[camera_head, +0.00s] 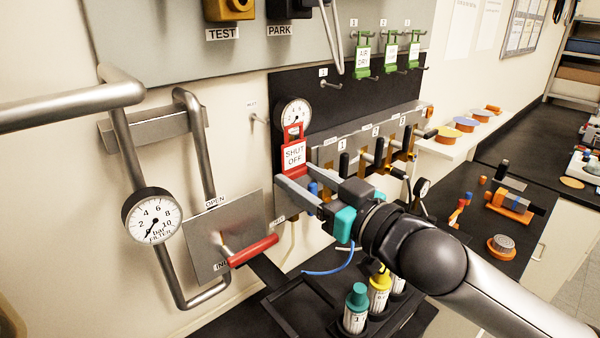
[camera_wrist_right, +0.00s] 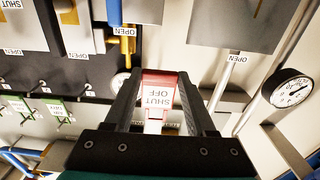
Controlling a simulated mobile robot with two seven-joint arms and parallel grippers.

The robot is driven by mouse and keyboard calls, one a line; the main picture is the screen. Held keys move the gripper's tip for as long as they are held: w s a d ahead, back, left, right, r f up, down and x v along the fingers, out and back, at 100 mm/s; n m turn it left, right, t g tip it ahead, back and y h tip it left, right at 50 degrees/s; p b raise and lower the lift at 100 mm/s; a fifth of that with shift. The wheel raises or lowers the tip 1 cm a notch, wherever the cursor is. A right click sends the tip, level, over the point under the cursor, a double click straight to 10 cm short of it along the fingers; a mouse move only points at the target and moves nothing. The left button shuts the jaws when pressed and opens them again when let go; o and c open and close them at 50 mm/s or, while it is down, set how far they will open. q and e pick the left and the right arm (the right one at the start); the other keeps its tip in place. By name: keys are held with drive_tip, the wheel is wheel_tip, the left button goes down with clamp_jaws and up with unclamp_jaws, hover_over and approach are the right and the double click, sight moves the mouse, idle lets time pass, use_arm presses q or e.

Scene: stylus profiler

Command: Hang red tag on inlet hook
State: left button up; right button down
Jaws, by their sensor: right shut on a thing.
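The red tag (camera_head: 296,134) has a white panel reading "SHUT OFF". My right gripper (camera_head: 294,174) is shut on its lower part and holds it upright in front of the dark hook board, just below a round gauge (camera_head: 295,112). In the wrist view the tag (camera_wrist_right: 158,96) shows between the two fingers. A small wall hook (camera_head: 260,118) with an unreadable label sticks out to the left of the tag, and the tag is apart from it. I cannot tell for sure whether this is the inlet hook. My left gripper is not in view.
Several green tags (camera_head: 363,60) hang on numbered hooks at the upper right. An empty hook (camera_head: 328,84) is left of them. A red-handled valve (camera_head: 253,251) and steel pipes (camera_head: 122,150) stand to the left. Capped bottles (camera_head: 356,308) stand below my right arm.

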sight(298, 175)
drive_tip(key=shift+w+d, duration=0.1)
drive_tip(key=shift+p, duration=0.3)
drive_tip(key=shift+p+x, duration=0.45)
drive_tip(key=shift+x, duration=1.1)
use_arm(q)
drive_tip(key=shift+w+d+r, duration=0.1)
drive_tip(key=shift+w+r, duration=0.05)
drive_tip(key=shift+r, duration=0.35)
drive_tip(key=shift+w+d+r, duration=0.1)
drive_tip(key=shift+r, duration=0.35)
use_arm(e)
drive_tip(key=shift+x, duration=0.95)
drive_tip(key=shift+f, duration=0.1)
use_arm(q)
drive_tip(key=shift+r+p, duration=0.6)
drive_tip(key=shift+p, duration=0.2)
use_arm(e)
drive_tip(key=shift+w, duration=0.1)
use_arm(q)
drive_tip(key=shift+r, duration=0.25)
use_arm(e)
drive_tip(key=shift+x, duration=1.9)
